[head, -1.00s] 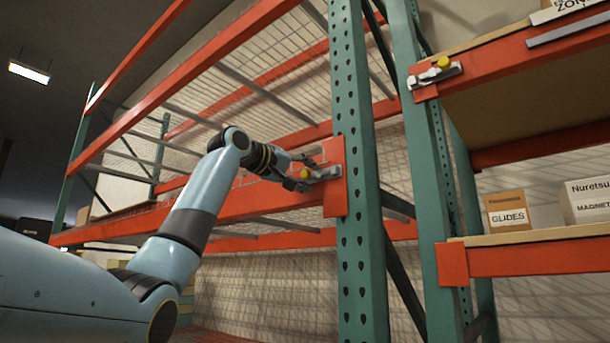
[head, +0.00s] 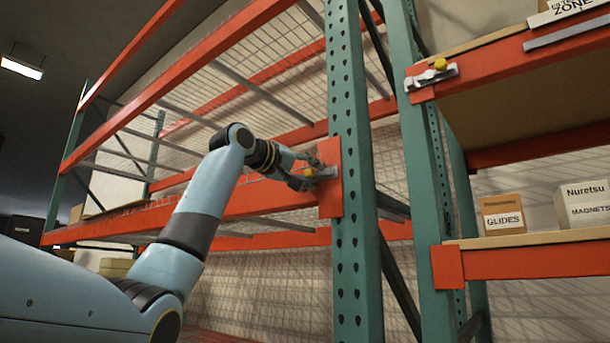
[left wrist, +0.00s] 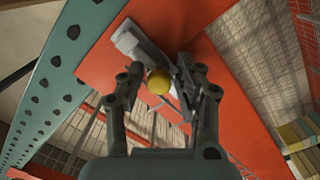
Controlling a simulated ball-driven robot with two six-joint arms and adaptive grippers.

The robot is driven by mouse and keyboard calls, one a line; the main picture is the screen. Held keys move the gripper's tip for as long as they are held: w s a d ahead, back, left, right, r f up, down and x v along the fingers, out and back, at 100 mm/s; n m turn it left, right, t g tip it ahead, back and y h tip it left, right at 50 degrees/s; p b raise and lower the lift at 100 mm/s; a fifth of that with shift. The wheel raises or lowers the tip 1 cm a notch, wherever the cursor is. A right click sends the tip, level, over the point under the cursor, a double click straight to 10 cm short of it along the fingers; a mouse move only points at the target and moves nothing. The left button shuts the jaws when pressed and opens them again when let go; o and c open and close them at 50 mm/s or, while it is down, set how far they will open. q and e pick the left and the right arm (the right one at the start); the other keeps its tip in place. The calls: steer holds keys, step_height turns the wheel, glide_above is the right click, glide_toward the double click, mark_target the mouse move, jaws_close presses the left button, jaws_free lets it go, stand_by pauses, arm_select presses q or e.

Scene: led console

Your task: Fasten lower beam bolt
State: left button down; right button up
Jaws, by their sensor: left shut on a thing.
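The left gripper (head: 307,178) is at the end plate of an orange beam (head: 270,197), beside the green upright. Its fingers are closed around a yellow-knobbed grey latch bolt (head: 328,173) on that plate. In the left wrist view the yellow knob (left wrist: 158,82) sits between the two fingers (left wrist: 160,100), with the grey latch body (left wrist: 133,47) reaching past them. A second grey latch with a yellow knob (head: 440,64) is on the orange beam at the upper right. My right gripper does not show.
The green upright (head: 352,250) stands just right of the gripper. A GLIDES box (head: 503,214) and a MAGNETS box (head: 585,207) stand on the lower right shelf. Wire mesh lies behind the beams. Open space lies below the beam.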

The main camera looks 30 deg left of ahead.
arm_select(q)
steer(key=c, duration=1.1)
jaws_free()
steer(key=shift+d, duration=0.15)
steer(key=shift+c, duration=0.2)
steer(key=shift+d, duration=0.25)
steer(key=shift+a, duration=0.1)
steer(key=shift+s+a, duration=0.1)
steer(key=shift+s, duration=0.05)
steer(key=s, duration=0.4)
steer(key=s+a, duration=0.1)
steer(key=s, duration=0.6)
steer(key=shift+s+a, duration=0.2)
steer(key=shift+s, duration=0.1)
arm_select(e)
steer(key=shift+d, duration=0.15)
